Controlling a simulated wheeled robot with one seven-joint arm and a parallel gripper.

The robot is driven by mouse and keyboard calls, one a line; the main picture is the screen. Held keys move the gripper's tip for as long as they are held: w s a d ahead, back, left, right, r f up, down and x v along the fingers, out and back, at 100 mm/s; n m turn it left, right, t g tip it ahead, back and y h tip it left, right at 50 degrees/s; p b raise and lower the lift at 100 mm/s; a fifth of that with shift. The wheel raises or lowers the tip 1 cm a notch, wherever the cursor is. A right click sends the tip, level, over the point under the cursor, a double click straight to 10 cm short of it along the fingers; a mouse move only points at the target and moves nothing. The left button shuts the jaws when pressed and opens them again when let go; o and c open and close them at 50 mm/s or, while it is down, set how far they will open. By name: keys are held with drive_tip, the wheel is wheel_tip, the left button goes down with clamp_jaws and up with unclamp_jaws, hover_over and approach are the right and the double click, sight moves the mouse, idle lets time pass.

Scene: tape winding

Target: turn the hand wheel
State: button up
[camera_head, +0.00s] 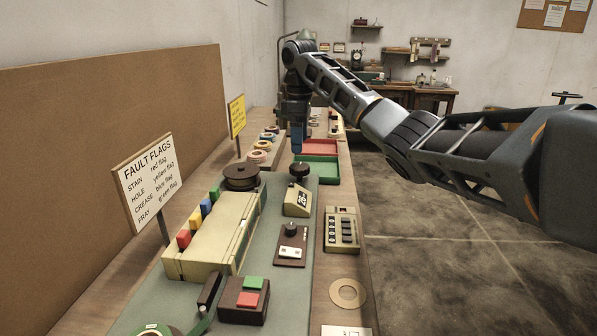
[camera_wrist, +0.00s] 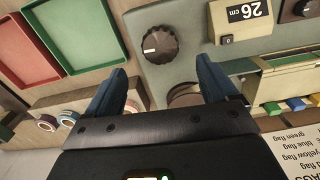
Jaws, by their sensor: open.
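A dark, ribbed round hand wheel (camera_head: 299,170) stands on the grey-green machine bed, behind the length counter. In the wrist view the hand wheel (camera_wrist: 146,42) shows from above, with a white mark on its left part. My gripper (camera_head: 297,148) hangs down over the bench beyond the wheel. In the wrist view my gripper (camera_wrist: 160,72) has its two blue fingers spread apart, with nothing held. The wheel lies ahead of the fingertips, apart from them. The length counter (camera_wrist: 248,12) reads 26 cm; it also shows in the head view (camera_head: 297,200).
A dark reel (camera_head: 241,177) and a cream box (camera_head: 212,243) with coloured flags stand at the left. A keypad (camera_head: 341,231) and a knob panel (camera_head: 291,246) are nearer. Tape rolls (camera_head: 262,150) sit at the back left.

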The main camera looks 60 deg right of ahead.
sight(299, 166)
wheel_tip(299, 166, down, 7)
drive_tip(key=shift+f+b, duration=0.2)
drive_tip(key=shift+b, duration=0.1)
drive_tip(key=c, duration=1.1)
